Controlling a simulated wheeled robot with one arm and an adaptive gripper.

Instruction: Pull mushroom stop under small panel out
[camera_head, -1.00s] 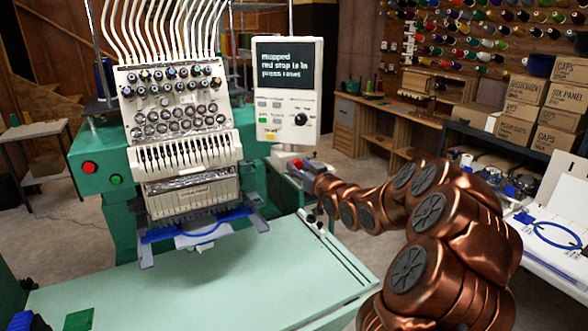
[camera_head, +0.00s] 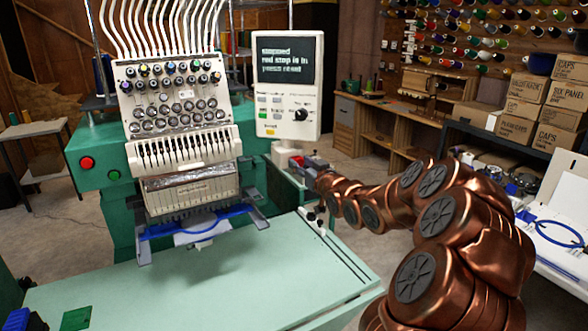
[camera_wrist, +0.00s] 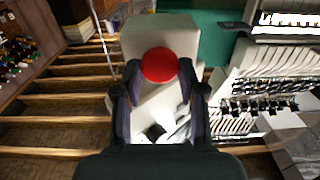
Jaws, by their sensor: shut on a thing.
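The mushroom stop (camera_wrist: 159,65) is a round red button on a pale box (camera_wrist: 160,35) in the wrist view. The box hangs under the small panel (camera_head: 288,88), which has a dark screen with text and stands at the right of the embroidery machine. My gripper (camera_wrist: 157,75) has its two dark fingers on either side of the red cap, shut on it. In the head view my gripper (camera_head: 300,163) reaches the pale box below the panel, and the red cap is mostly hidden there by the fingers.
The embroidery machine (camera_head: 182,125) stands left of my gripper, with a separate red button (camera_head: 87,163) on its green side. A pale green table (camera_head: 200,290) spreads below. Cardboard boxes (camera_head: 535,110) and a shelf are at the right.

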